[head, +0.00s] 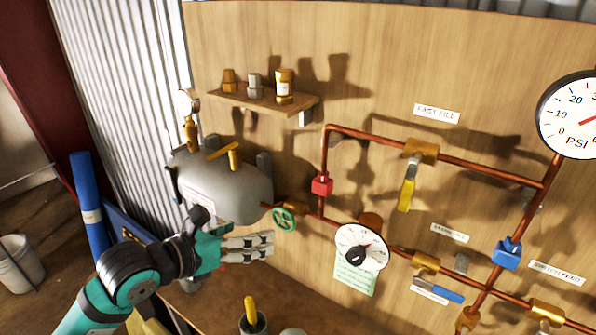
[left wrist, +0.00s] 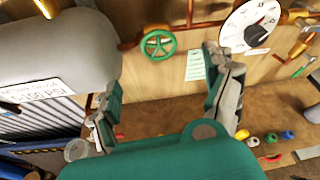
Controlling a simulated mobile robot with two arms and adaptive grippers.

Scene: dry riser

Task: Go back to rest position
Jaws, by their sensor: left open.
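My left gripper (head: 248,246) is at the lower left of the head view, in front of the grey tank (head: 235,190) and left of the green valve wheel (head: 284,218). In the left wrist view my left gripper (left wrist: 170,95) shows two fingers spread wide with nothing between them. The green wheel (left wrist: 158,44) lies beyond the gap, apart from the fingers. My right gripper is in neither view.
A large PSI gauge (head: 572,115) is at right. A shelf (head: 262,98) holds small fittings. A workbench (head: 222,296) lies below.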

